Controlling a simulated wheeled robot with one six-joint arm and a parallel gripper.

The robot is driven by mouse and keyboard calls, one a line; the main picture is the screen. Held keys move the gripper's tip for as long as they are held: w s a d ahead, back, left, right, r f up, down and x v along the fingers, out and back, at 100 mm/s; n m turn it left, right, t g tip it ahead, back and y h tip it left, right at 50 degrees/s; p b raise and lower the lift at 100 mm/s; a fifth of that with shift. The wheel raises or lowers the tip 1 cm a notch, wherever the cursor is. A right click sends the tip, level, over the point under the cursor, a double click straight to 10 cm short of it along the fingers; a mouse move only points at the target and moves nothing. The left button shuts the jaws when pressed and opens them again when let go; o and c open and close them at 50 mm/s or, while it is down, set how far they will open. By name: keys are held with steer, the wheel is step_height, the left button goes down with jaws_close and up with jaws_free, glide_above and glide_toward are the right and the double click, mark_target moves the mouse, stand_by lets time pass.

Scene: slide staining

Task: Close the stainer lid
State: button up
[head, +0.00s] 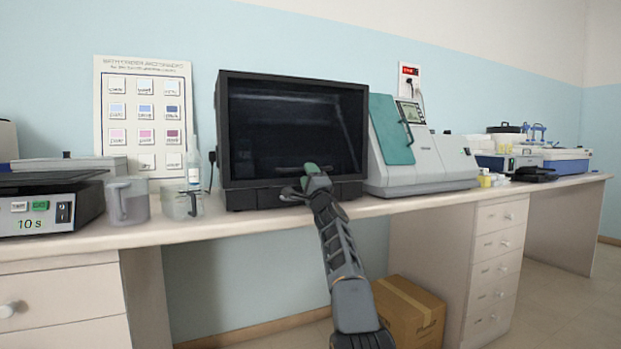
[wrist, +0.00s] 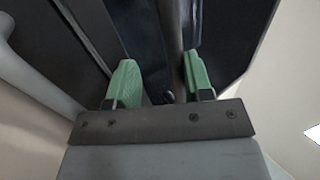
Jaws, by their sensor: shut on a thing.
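No label shows which is the stainer. My gripper (head: 312,169) is in front of the lower part of the black cabinet, apart from the teal lid. In the wrist view my gripper (wrist: 160,82) has its green fingers on either side of a dark bar (wrist: 171,45), probably a handle. The exact contact is hard to see.
A timer device (head: 50,207), a clear jug (head: 127,200) and a beaker (head: 182,205) stand left on the bench (head: 255,222). Small yellow-topped containers (head: 487,180) and other equipment are at the right. A cardboard box (head: 410,312) is on the floor under the bench.

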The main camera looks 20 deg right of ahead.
steer(key=shift+w+f, duration=0.15)
steer(key=shift+f, duration=0.25)
steer(key=shift+p+v, duration=0.55)
steer(key=shift+v, duration=0.65)
steer(key=shift+b+v, duration=0.7)
steer(key=shift+v, duration=0.5)
steer(key=shift+s+f, duration=0.2)
steer(key=shift+s, duration=0.45)
steer(key=shift+s+f, duration=0.15)
steer(key=shift+s, duration=0.45)
steer(key=shift+w, duration=0.1)
steer(key=shift+p+x, duration=0.8)
steer(key=shift+x, duration=1.75)
steer(key=shift+w, duration=0.15)
steer(key=shift+r, duration=0.1)
